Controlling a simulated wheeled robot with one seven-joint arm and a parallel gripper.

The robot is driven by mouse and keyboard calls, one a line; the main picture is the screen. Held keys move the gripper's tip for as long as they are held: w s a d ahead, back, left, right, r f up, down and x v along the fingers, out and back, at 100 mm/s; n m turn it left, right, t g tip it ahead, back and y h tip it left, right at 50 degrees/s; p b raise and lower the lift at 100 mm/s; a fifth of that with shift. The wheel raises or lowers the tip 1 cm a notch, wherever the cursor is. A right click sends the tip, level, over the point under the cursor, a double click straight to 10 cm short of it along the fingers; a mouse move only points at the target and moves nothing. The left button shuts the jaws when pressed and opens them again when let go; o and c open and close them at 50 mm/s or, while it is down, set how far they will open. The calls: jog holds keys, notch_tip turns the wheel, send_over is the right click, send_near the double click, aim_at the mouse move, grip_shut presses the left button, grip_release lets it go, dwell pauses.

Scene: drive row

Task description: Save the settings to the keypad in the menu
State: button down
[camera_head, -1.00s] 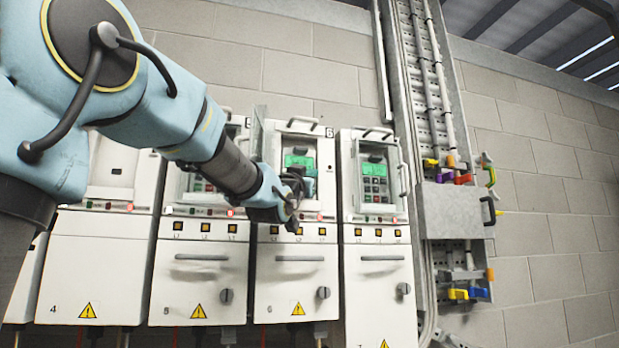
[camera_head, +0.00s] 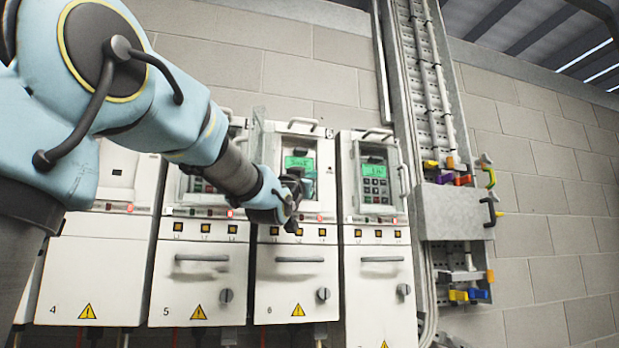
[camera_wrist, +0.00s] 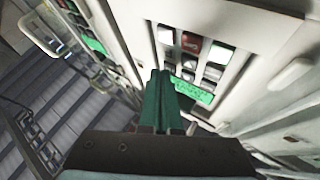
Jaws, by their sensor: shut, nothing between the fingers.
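The keypad (camera_head: 307,172) of drive 6 has a lit green screen (camera_head: 298,162) with dark text, too small to read surely. My arm and gripper partly cover its keys. My gripper (camera_head: 292,190) is shut and empty, in front of the lower part of this keypad. In the wrist view, my gripper's green fingers (camera_wrist: 160,72) are together, with tips beside the keypad (camera_wrist: 190,62), which appears upside down with red, green, white and dark keys. Its green screen (camera_wrist: 193,90) shows beside the fingers. I cannot tell whether the tips touch a key.
Drive 7 (camera_head: 377,270) stands to the right, with its own keypad (camera_head: 376,185) lit green. Drive 5 (camera_head: 202,270) stands to the left, partly behind my arm. A raised clear cover (camera_head: 258,135) stands at drive 6's left side. A grey box (camera_head: 452,212) is on the right wall.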

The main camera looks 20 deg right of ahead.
dwell(0.5)
jog(key=shift+s+a+b, duration=0.1)
jog(key=shift+s+b, duration=0.65)
jog(key=shift+b, duration=0.05)
jog(key=shift+s, duration=0.1)
jog(key=s+b, duration=0.2)
jog(key=s, duration=0.1)
jog(key=s+b, duration=0.1)
jog(key=shift+s+a, duration=0.3)
jog(key=shift+s, duration=0.05)
dwell(2.6)
